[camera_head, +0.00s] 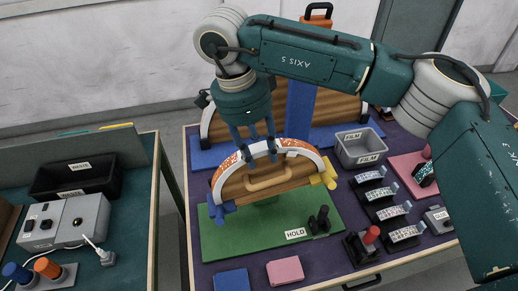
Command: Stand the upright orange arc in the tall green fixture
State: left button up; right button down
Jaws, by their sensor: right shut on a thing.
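The orange arc (228,168) is a glittery orange strip with a white rim, standing upright in the middle of the head view. It curves over a wooden arched form (290,177) with a wooden handle on its face. This form stands on a green base (225,240) with a HOLD label. Blue clamp parts are at the arc's left foot and yellow ones at its right foot. My right gripper (260,156) comes down from above and is shut on the arc near its crown. I cannot tell whether the arc touches the form all along. My left gripper is out of view.
Behind stands another wooden arch (345,105) with a blue base and upright. A grey FILM bin (361,147) and several labelled dark blocks are on the right. A black WASTE bin (75,178) and a grey switch box (65,220) are on the left table. A gap separates the tables.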

dwell(0.4)
jog(key=c, duration=0.7)
grip_release()
jog(key=shift+f, duration=0.1)
jog(key=shift+c, duration=0.2)
jog(key=shift+p+v, duration=2.3)
jog(key=shift+v, duration=1.75)
jog(key=shift+s, duration=0.1)
